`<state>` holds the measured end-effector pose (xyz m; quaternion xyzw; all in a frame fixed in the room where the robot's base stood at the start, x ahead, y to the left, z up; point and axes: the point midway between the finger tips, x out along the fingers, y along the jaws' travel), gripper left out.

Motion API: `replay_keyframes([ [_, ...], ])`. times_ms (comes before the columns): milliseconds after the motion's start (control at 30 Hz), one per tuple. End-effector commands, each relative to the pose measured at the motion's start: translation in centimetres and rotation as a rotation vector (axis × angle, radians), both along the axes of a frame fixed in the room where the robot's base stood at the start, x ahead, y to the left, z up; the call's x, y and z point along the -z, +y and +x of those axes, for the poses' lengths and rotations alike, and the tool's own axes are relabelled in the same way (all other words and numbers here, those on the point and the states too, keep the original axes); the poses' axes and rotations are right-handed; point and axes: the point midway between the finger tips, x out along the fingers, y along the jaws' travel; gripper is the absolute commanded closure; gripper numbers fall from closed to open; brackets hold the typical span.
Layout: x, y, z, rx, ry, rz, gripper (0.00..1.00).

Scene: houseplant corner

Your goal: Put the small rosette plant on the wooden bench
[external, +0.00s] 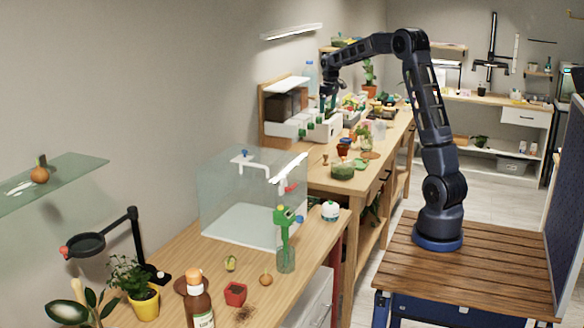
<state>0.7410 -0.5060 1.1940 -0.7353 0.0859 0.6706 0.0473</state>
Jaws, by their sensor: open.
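My gripper (328,103) is open, at the end of my raised arm, over the far part of the long wooden workbench. It is small in this view, and nothing can be made out between its fingers. It is close to a white box unit with dark compartments (285,108). I cannot tell for sure which plant is the small rosette; several small plants and pots crowd the area around and beyond my gripper. Wooden worktops (185,252) run along the left wall. A slatted wooden top (480,272) bears my arm's base and is otherwise bare.
A clear glass tank (225,200) stands on the near worktop. A green bowl (343,171) sits farther back. A dark blue panel edges the right side.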

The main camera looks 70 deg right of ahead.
Motion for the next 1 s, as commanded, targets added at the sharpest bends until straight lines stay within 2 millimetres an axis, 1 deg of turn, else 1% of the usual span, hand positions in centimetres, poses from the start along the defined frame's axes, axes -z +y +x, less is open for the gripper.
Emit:
replay_keyframes([
  [33, -1.3, 2.2, -0.4, -0.011, -0.010, -0.006, 0.14],
  [67, -1.9, 3.4, -0.7, -0.013, -0.015, -0.008, 0.14],
  [100, -2.7, 5.0, -1.1, -0.019, -0.022, -0.011, 0.14],
  [167, -3.7, 7.3, -1.8, -0.027, -0.032, -0.015, 0.14],
  [200, -4.4, 8.8, -2.4, -0.030, -0.040, -0.018, 0.14],
  [367, -6.7, 14.7, -4.9, -0.051, -0.069, -0.026, 0.14],
  [500, -8.1, 19.6, -7.7, -0.069, -0.094, -0.031, 0.14],
  [567, -8.6, 21.5, -9.0, -0.074, -0.106, -0.031, 0.14],
  [600, -8.9, 22.8, -9.9, -0.081, -0.113, -0.032, 0.14],
  [733, -9.5, 26.7, -13.0, -0.096, -0.140, -0.034, 0.14],
  [900, -9.6, 31.2, -17.4, -0.117, -0.173, -0.031, 0.14],
  [1000, -9.4, 33.6, -20.1, -0.129, -0.193, -0.029, 0.14],
])
